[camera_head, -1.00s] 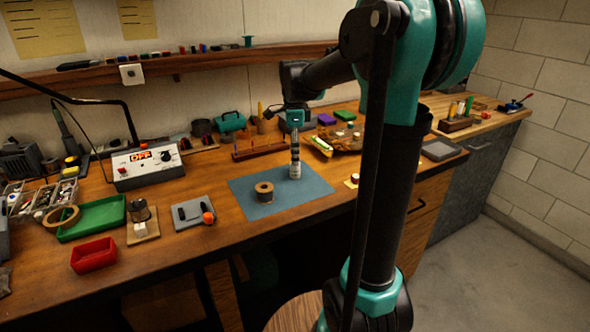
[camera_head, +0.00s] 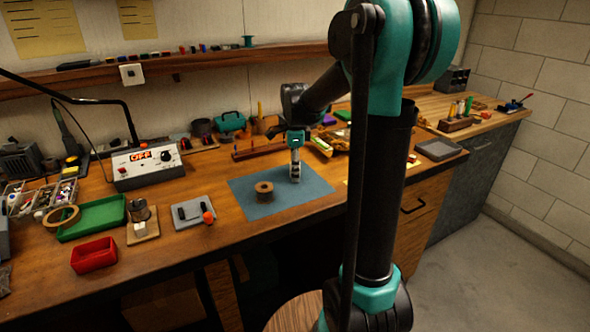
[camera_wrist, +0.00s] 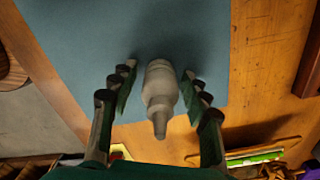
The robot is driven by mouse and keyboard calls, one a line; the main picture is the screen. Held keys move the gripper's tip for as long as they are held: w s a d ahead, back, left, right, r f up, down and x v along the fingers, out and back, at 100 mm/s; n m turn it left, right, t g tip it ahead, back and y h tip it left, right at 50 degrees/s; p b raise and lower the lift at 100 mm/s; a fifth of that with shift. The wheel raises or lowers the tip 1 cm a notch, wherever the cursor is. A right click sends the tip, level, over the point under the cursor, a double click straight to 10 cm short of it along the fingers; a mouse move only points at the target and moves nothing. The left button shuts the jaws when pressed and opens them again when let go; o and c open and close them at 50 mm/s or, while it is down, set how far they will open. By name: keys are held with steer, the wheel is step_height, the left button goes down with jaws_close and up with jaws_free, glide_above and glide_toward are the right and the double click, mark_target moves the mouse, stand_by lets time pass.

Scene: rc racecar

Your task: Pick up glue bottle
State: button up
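The glue bottle (camera_wrist: 160,88) stands on the blue mat (camera_wrist: 75,35). In the wrist view it is pale, with a narrow nozzle pointing toward the camera. My gripper (camera_wrist: 158,84) is open, with a finger on each side of the bottle. A gap shows between the bottle and both fingers. In the head view my gripper (camera_head: 295,165) is above the right part of the mat (camera_head: 262,205); it hides most of the bottle, and I cannot clearly tell bottle from fingers there.
A brown spool (camera_head: 264,192) stands on the mat, left of my gripper. A grey tray (camera_head: 192,212) with black-handled items lies further left. A red bin (camera_head: 94,255) and a green tray (camera_head: 92,218) are at far left. A yellow-green item (camera_head: 321,145) lies behind right.

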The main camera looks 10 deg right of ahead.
steer(key=c, duration=0.8)
steer(key=shift+r, duration=0.1)
steer(key=shift+c, duration=0.2)
